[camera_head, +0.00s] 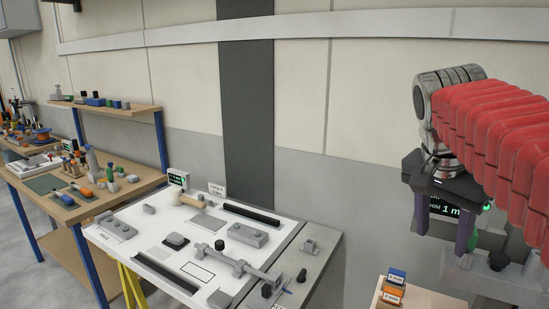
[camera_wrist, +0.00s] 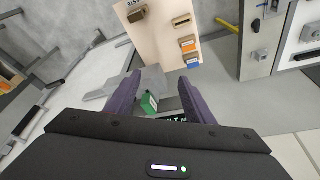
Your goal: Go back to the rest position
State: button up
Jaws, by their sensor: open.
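My gripper (camera_head: 443,230) is at the right in the head view, hanging below the red-sleeved arm, with its two dark purple fingers apart. In the wrist view my gripper (camera_wrist: 160,88) shows both fingers spread with a gap between them. A green block (camera_wrist: 149,103) shows in that gap, beyond the fingers, and neither finger is seen to touch it. It seems to rest on a grey fixture (camera_wrist: 150,80). A lit display with partly hidden text shows behind the fingers in the head view. No rest position is marked.
A light wooden board (camera_wrist: 160,40) with an orange block (camera_wrist: 187,45) and a blue block (camera_wrist: 192,62) lies near my gripper. A white-topped trolley (camera_head: 130,255) with grey parts stands left of it. A workbench (camera_head: 90,205) stands farther left, and a wall runs behind.

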jog(key=s+a+f+n+t+y, duration=0.1)
jog(key=s+a+f+n, duration=0.4)
jog(key=f, duration=0.4)
jog(key=s+a+f+n+t+y, duration=0.2)
jog(key=s+a+f+n, duration=0.3)
jog(key=a+f+n, duration=0.2)
notch_tip(320, 180, down, 2)
jog(key=shift+s+a+f+t, duration=0.1)
jog(key=shift+s+a+t, duration=0.25)
jog(key=shift+a, duration=0.85)
